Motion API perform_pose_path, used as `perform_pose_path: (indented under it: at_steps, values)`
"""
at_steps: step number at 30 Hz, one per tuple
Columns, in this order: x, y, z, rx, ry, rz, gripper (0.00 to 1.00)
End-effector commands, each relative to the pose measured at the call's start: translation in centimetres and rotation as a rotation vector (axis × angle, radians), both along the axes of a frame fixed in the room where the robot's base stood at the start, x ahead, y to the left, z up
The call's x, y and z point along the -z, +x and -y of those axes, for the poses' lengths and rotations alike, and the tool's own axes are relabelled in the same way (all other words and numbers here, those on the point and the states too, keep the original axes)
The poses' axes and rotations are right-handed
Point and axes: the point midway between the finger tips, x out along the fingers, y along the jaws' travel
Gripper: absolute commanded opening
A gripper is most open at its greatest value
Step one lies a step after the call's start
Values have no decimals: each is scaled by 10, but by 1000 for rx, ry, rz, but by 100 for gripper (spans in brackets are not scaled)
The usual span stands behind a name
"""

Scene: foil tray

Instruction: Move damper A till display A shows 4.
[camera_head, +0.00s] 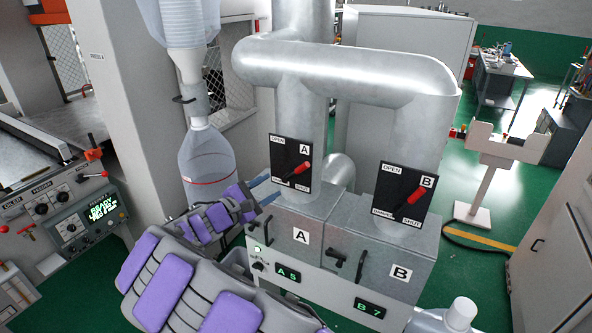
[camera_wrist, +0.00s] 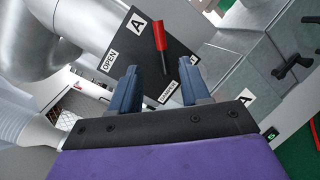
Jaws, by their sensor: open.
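Damper A is a black plate (camera_head: 291,150) on the left silver duct, marked A, OPEN and DAMPER. Its red lever (camera_head: 301,168) slants up to the right; in the wrist view, the red lever (camera_wrist: 161,58) stands above and between my fingertips. Display A (camera_head: 288,274) shows A 5 in green on the cabinet front below. My gripper (camera_head: 266,190) is just left of the lower part of plate A. In the wrist view, my gripper (camera_wrist: 158,75) has its blue fingers apart, with nothing held between them. I cannot tell the exact gap to the lever.
Damper B (camera_head: 404,193) with its red lever is on the right duct, and display B (camera_head: 370,308) shows B 7. Black handles (camera_head: 276,232) stick out from the boxes below. A control panel (camera_head: 75,215) is farther left.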

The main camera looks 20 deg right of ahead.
Motion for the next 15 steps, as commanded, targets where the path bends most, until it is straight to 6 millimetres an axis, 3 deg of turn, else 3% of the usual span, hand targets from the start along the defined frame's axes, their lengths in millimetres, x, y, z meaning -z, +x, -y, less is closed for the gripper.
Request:
perform_pose_path:
  at_steps: [15]
  values:
    - [0,37,89,4,1,0,46]
